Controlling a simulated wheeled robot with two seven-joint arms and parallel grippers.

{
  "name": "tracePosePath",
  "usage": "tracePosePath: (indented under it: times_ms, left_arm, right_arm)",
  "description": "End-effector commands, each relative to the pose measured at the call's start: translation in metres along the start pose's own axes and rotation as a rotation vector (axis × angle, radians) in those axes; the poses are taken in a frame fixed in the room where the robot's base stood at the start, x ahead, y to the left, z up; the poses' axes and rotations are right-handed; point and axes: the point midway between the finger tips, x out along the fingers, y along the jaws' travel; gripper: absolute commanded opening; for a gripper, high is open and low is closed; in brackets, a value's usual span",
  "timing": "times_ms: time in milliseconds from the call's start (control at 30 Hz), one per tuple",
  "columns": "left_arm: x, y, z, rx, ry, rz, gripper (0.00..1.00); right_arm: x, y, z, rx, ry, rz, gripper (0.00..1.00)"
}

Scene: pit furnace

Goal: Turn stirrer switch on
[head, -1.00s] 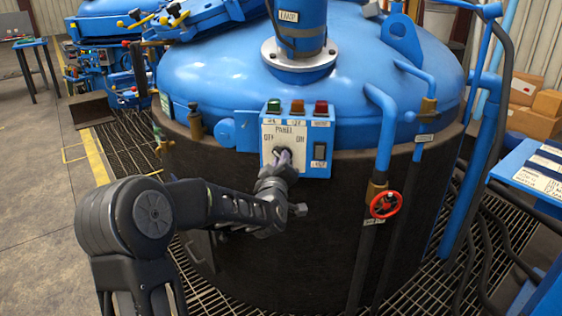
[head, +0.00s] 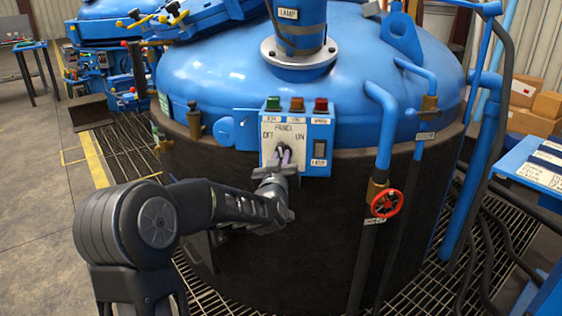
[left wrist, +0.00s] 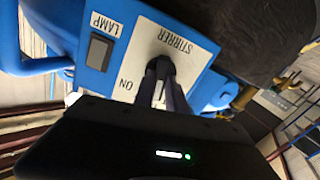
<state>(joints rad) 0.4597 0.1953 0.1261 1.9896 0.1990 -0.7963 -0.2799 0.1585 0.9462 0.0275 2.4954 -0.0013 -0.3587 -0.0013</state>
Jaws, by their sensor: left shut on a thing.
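The blue control box (head: 318,130) sits on the front of the furnace. Its white panel plate (head: 272,147) reads OFF at the left and ON at the right; in the left wrist view the plate (left wrist: 137,68) reads STIRRER and ON. The stirrer switch is a dark round knob between those words, mostly hidden by my fingers; part of the knob (left wrist: 160,52) shows in the left wrist view. My left gripper (head: 284,152) is shut on the knob, its fingers (left wrist: 164,84) reaching to it. I cannot tell the knob's exact setting. My right gripper is out of view.
The lamp rocker switch (head: 320,149) is close to the right of my fingers. Green, amber and red lamps (head: 296,104) line the box top. A red valve wheel (head: 386,203) and blue pipes (head: 384,135) stand to the right.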

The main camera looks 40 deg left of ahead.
Motion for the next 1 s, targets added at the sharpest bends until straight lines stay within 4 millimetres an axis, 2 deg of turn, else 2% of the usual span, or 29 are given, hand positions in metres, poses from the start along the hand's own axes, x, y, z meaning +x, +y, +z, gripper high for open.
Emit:
tracePosePath:
  times_ms: [700, 1000]
  left_arm:
    - [0.000, 0.004, -0.001, 0.679, 0.000, 0.000, 0.00]
    - [0.000, 0.004, 0.001, 0.906, -0.001, 0.000, 0.00]
  right_arm:
    - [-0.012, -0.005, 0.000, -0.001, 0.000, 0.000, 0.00]
    - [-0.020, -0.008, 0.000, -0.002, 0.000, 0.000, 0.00]
